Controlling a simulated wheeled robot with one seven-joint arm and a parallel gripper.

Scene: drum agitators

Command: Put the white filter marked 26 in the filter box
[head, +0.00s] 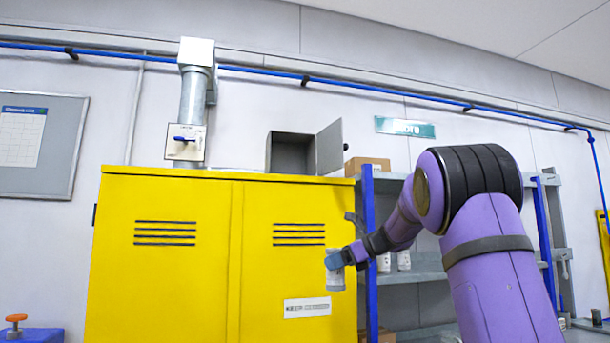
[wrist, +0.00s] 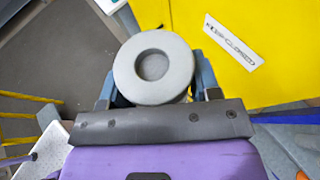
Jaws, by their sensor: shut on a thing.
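A white cylindrical filter (head: 335,279) is held upright in my gripper (head: 338,259), in front of the yellow cabinet's right door. In the wrist view the filter (wrist: 153,74) shows its round end with a recessed centre, between the two blue-grey fingers. No number can be read on it. A small grey box (head: 291,153) with its door swung open to the right stands on top of the cabinet. It may be the filter box; no label on it is readable. It is higher than my gripper and to its left.
The yellow cabinet (head: 165,275) is shut and carries a white label (head: 307,307). Beside it, a blue-posted shelf (head: 420,275) holds more white cylinders (head: 404,261) and a cardboard box (head: 367,166). A grey duct with a switch box (head: 185,142) rises behind the cabinet.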

